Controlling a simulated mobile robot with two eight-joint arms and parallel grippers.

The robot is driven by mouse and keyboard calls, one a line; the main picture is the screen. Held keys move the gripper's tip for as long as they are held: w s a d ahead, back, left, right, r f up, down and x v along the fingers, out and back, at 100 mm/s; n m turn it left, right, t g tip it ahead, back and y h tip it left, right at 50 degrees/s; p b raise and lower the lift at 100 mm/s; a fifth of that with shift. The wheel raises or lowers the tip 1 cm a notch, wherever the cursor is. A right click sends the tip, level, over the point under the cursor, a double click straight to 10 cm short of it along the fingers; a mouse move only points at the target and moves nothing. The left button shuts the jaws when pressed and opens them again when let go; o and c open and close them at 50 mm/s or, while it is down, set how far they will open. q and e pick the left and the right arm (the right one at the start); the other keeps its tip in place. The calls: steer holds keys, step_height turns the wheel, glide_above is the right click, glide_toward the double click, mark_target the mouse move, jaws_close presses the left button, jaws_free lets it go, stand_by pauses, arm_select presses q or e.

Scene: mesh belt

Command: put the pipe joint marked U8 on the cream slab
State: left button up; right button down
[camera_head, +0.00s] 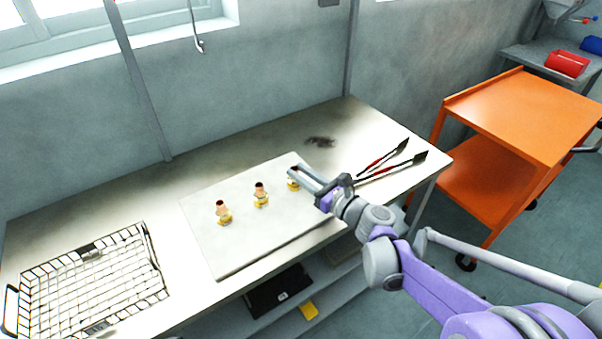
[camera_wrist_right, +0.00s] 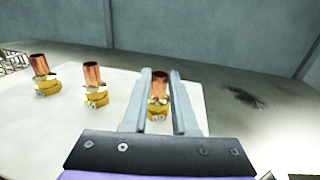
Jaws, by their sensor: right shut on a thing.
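The cream slab (camera_head: 240,246) lies flat on the bench. Two copper-and-brass pipe joints, one at the left (camera_head: 222,211) and one in the middle (camera_head: 261,195), stand upright on it. A third pipe joint (camera_head: 292,184) is at the slab's right part, between the fingers of my right gripper (camera_head: 297,175). The right wrist view shows this joint (camera_wrist_right: 158,107) upright between the two fingers (camera_wrist_right: 158,100), with a small tag too blurred to read. I cannot tell whether its base touches the slab. Tags on the other joints are also unreadable. My left gripper is not in view.
A wire basket (camera_head: 152,262) sits at the bench's left end. An orange cart (camera_head: 530,110) stands right of the bench. Bench space behind the slab is clear.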

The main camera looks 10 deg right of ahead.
steer(key=c, duration=0.7)
jaws_free()
steer(key=shift+f, duration=0.1)
steer(key=shift+r, duration=0.25)
steer(key=v, duration=1.2)
steer(key=shift+f, duration=0.15)
